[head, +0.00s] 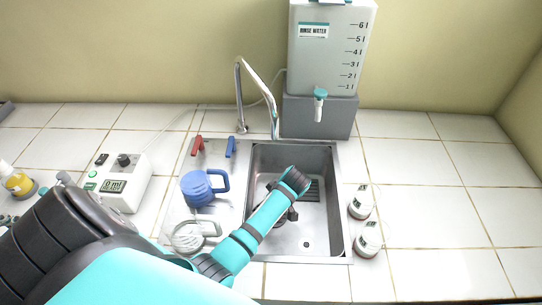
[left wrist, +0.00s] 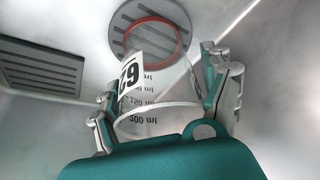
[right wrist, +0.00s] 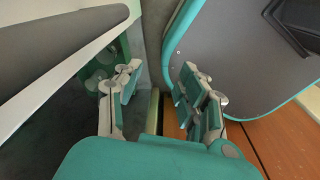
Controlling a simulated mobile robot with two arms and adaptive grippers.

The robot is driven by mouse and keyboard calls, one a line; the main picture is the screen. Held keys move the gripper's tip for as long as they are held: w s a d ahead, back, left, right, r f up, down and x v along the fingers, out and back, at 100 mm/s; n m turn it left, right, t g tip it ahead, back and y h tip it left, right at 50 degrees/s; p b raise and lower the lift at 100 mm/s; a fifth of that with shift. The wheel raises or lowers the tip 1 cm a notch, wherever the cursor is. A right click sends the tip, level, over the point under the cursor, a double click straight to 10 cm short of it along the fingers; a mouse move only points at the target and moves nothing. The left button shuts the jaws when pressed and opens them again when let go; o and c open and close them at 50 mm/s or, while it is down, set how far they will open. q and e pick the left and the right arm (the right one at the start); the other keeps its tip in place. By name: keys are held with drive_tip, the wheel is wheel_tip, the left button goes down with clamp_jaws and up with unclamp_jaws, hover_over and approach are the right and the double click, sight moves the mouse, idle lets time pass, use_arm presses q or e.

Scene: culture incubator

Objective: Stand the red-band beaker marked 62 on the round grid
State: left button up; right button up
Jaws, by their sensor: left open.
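The red-band beaker (left wrist: 158,103) is clear glass with a white tag, which reads 62 upside down, and ml marks. In the left wrist view it is upright, rim toward me, its red band at the far end over the round grid (left wrist: 122,42). The base looks to be on the grid; exact contact is hard to tell. My left gripper (left wrist: 165,100) is open, with its fingers on either side of the beaker, down in the sink. In the head view my left arm hides the beaker and round grid. My right gripper (right wrist: 160,100) is open and empty, away from the sink.
The steel sink (head: 342,215) has a rectangular slotted grid (left wrist: 42,70) and walls close around my left gripper. Two labelled bottles (head: 361,202) (head: 369,240) stand right of it. A blue jug (head: 197,188) stands left; a tap (head: 240,95) and rinse-water tank (head: 325,60) stand behind.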

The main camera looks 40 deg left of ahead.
use_arm(q)
drive_tip(key=v, duration=1.2)
drive_tip(key=shift+r, duration=0.2)
